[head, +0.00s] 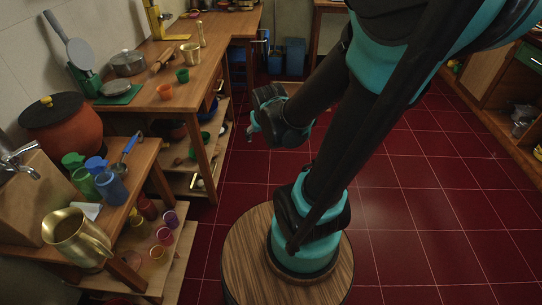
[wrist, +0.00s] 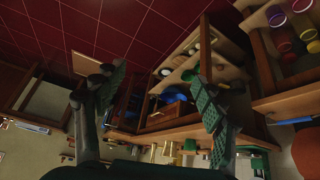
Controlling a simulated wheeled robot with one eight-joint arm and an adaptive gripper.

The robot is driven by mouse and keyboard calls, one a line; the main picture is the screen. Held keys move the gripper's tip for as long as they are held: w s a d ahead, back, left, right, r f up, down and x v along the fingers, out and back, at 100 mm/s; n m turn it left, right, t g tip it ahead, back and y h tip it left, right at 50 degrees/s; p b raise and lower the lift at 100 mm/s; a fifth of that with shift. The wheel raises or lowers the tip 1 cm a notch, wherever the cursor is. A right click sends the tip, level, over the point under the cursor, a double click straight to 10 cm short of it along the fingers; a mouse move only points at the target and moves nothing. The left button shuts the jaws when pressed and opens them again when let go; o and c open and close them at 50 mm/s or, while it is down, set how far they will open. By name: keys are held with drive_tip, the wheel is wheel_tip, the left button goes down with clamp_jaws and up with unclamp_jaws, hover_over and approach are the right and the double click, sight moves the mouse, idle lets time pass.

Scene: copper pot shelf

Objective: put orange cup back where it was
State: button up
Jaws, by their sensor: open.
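A small orange cup (head: 165,91) stands on the wooden counter at the left in the head view, in front of a small green cup (head: 182,75). My gripper (head: 252,128) is in the air to the right of the counter, over the red floor, apart from both cups. In the wrist view my gripper (wrist: 155,95) has its two fingers wide apart with nothing between them. The green cup also shows in the wrist view (wrist: 189,146), where the picture is turned over. I cannot make out the orange cup there.
Several coloured cups, including a purple one (head: 171,219), stand on the low shelf at the left. A brass pitcher (head: 77,238), green and blue bottles (head: 112,187) and a large orange pot (head: 64,130) stand above. The red floor (head: 400,200) is clear.

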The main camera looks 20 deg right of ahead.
drive_tip(key=s+f+g, duration=0.1)
drive_tip(key=s+f, duration=0.1)
drive_tip(key=s, duration=0.6)
drive_tip(key=shift+s+g+y, duration=0.3)
drive_tip(key=shift+g, duration=0.1)
